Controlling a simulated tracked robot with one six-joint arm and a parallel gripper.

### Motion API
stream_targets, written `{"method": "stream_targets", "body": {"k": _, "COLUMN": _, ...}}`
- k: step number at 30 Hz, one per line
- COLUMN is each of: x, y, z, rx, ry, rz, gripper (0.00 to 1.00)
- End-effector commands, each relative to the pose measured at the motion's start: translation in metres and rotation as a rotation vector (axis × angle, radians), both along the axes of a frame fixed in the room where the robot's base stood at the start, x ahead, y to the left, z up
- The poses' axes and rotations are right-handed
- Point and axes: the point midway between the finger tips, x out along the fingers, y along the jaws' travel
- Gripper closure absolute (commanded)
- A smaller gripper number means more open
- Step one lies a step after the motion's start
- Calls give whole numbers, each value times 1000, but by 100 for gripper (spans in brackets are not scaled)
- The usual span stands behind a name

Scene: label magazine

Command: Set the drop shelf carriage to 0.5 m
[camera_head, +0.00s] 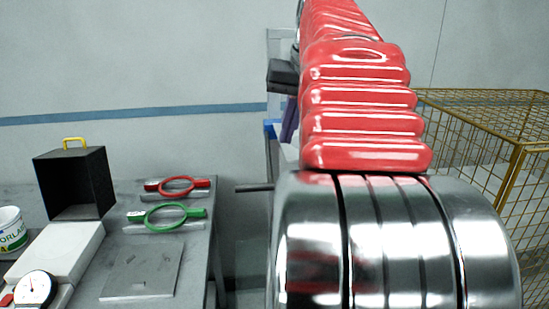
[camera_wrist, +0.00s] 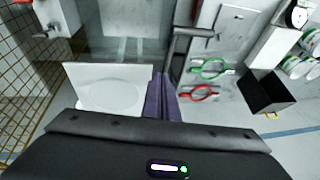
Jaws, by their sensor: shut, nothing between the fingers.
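My gripper (camera_wrist: 163,80) shows in the wrist view as two purple fingers, shut together with nothing between them. In the head view its purple fingers (camera_head: 289,120) show just left of my red arm, largely hidden by it. A white flat panel (camera_wrist: 85,82) lies beside the fingers in the wrist view; it may be part of the drop shelf. A small blue piece (camera_head: 271,128) shows beside the fingers in the head view; I cannot tell whether it belongs to the carriage. No scale or 0.5 m mark is readable.
A grey table (camera_head: 190,262) at left holds a black open box (camera_head: 75,183), a red ring tool (camera_head: 178,186), a green ring tool (camera_head: 168,216), a dial gauge (camera_head: 35,289) and a white tub (camera_head: 11,230). A yellow wire cage (camera_head: 485,150) stands at right.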

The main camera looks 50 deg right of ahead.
Motion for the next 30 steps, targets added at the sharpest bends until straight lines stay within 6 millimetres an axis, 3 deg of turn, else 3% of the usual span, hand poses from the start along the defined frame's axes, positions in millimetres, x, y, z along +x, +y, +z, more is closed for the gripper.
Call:
{"method": "stream_targets", "body": {"k": 7, "x": 12, "y": -2, "z": -37, "rx": 3, "ry": 2, "rz": 1, "gripper": 100}}
{"method": "stream_targets", "body": {"k": 15, "x": 24, "y": 9, "z": -64, "rx": 2, "ry": 1, "rz": 2, "gripper": 100}}
{"method": "stream_targets", "body": {"k": 30, "x": 26, "y": 12, "z": -70, "rx": 1, "ry": 0, "rz": -2, "gripper": 100}}
